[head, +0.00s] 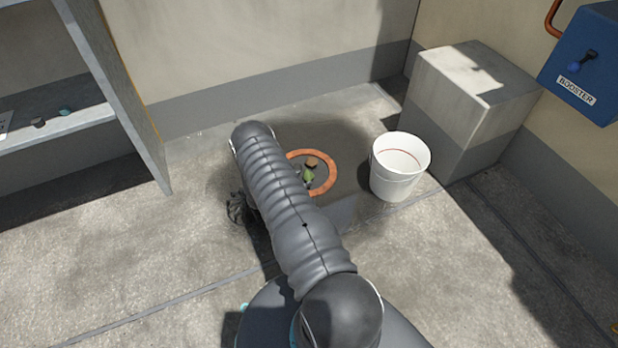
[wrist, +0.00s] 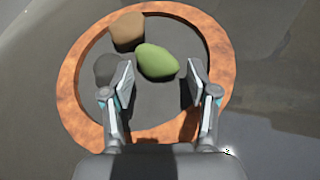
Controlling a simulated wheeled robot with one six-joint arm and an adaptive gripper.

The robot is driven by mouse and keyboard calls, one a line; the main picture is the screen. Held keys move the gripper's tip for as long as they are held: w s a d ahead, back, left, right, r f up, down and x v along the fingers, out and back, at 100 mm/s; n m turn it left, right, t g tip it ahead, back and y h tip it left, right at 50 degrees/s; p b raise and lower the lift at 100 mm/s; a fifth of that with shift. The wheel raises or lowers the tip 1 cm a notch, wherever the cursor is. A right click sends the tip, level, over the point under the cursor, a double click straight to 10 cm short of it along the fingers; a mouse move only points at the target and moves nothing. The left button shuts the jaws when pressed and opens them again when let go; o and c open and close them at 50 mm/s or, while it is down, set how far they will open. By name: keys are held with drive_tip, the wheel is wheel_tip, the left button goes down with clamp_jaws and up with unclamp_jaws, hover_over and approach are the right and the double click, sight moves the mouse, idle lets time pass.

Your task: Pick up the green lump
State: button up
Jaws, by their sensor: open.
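The green lump (wrist: 157,62) lies inside an orange-brown ring (wrist: 222,70) on a dark grey surface. It also shows in the head view (head: 308,175), beside my arm. My gripper (wrist: 160,82) is open and empty in the wrist view. Its two fingers point toward the lump, the lump's near part lying between their tips in the picture. I cannot tell how high the fingers are above it.
A brown lump (wrist: 127,31) sits close behind the green one, and a dark grey lump (wrist: 105,69) is by the left finger. A white bucket (head: 399,168) stands right of the ring. A grey block (head: 465,110), a blue box (head: 585,65) and shelves (head: 60,110) are around.

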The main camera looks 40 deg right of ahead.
sight(306, 177)
drive_tip(key=x, duration=0.4)
drive_tip(key=shift+c, duration=0.2)
drive_tip(key=c, duration=0.7)
